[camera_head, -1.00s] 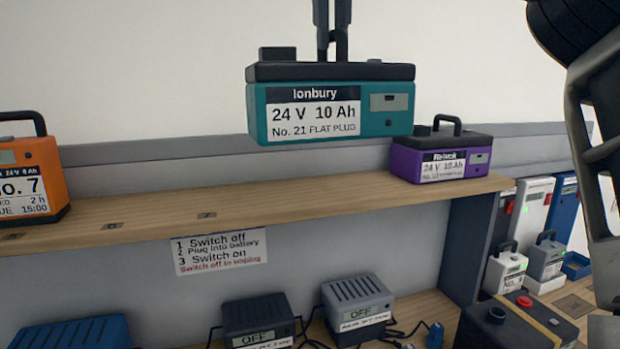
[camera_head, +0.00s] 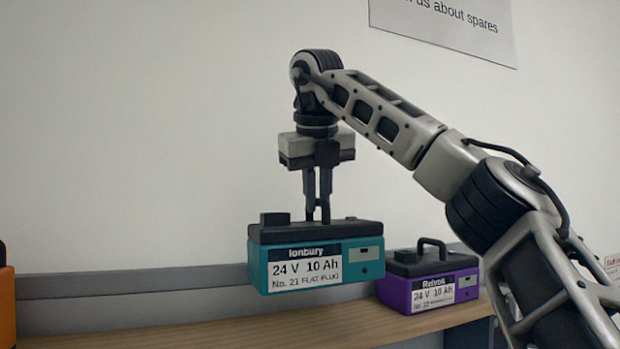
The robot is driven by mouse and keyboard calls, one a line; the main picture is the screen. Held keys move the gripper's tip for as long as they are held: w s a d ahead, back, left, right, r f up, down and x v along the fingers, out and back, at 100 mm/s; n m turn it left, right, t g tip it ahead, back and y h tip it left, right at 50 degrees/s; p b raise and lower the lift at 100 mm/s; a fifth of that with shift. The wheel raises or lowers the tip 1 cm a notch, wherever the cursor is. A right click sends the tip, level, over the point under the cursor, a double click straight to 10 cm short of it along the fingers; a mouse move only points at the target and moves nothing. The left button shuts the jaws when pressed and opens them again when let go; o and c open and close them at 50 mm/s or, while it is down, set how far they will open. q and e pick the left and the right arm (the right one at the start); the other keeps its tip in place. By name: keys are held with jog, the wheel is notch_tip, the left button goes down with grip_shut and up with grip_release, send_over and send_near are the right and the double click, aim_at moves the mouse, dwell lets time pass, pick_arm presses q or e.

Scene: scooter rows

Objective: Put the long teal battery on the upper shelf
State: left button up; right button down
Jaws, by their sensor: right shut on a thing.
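The long teal battery (camera_head: 352,272) has a black top and a white label reading "Ionbury 24 V 10 Ah No. 21 FLAT PLUG". My right gripper (camera_head: 318,218) comes down from above and is shut on the battery's handle. The battery hangs upright in front of the wall, over the wooden upper shelf (camera_head: 300,330). A gap under it cannot be judged exactly, but it looks clear of the shelf. My left gripper is not in view.
A purple battery (camera_head: 465,284) with a black handle stands on the shelf just right of the teal one. An orange battery (camera_head: 5,306) shows at the left edge. The shelf between orange and teal looks clear.

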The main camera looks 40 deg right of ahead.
jog(key=w+d+f, duration=0.1)
jog(key=f, duration=0.1)
jog(key=w+d+f, duration=0.2)
jog(key=d+f, duration=0.1)
jog(key=shift+f, duration=0.3)
jog(key=shift+d+f, duration=0.2)
jog(key=shift+f, duration=1.45)
jog(key=c, duration=1.8)
grip_release()
jog(key=shift+f, duration=0.15)
jog(key=o, duration=0.4)
jog(key=shift+c, duration=0.2)
jog(key=shift+a, duration=0.1)
jog(key=v, duration=1.2)
